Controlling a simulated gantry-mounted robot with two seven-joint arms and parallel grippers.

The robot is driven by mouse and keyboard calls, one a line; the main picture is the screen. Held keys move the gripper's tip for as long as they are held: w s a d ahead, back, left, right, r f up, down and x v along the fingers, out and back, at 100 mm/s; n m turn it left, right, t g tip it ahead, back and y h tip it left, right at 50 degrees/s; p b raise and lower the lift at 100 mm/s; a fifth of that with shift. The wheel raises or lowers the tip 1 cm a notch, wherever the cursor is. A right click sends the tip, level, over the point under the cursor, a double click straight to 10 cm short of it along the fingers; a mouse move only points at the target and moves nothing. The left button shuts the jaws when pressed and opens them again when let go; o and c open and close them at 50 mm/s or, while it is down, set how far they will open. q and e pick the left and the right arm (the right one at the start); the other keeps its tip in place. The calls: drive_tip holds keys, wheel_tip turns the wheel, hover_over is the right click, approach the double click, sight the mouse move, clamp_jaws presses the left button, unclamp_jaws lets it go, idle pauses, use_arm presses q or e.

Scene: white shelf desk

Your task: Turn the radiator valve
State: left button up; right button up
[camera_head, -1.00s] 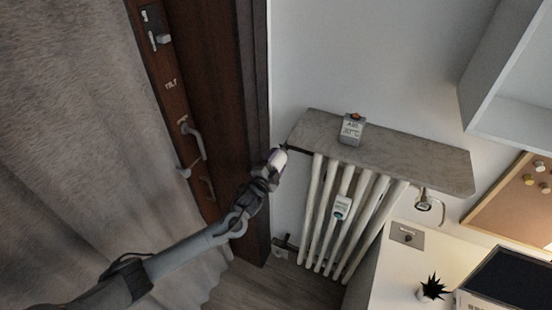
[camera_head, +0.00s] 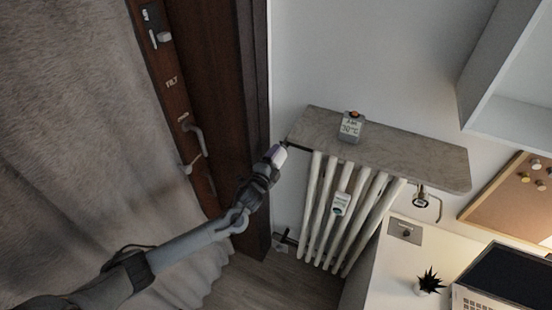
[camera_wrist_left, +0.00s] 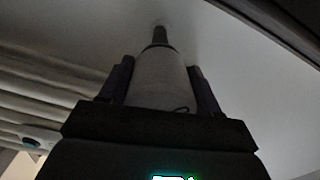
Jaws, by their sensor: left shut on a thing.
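The radiator valve (camera_head: 280,152) is a pale knob at the upper left end of the white radiator (camera_head: 327,205), just below the stone shelf. My left gripper (camera_head: 273,160) is shut on the valve. In the left wrist view the valve's light, tapered body (camera_wrist_left: 160,80) sits between the two dark fingers (camera_wrist_left: 160,90), with a dark stem beyond it at the wall. My right gripper is in neither view.
A stone shelf (camera_head: 410,160) above the radiator carries a small grey device (camera_head: 351,127). A dark wooden door (camera_head: 205,90) and a grey curtain (camera_head: 70,130) stand left. A white desk (camera_head: 385,275) with a plant (camera_head: 430,282) and laptop (camera_head: 500,280) is lower right.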

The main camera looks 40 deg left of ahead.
use_arm(q)
drive_tip(key=o, duration=1)
drive_tip(key=v, duration=1)
drive_tip(key=shift+s+p, duration=0.35)
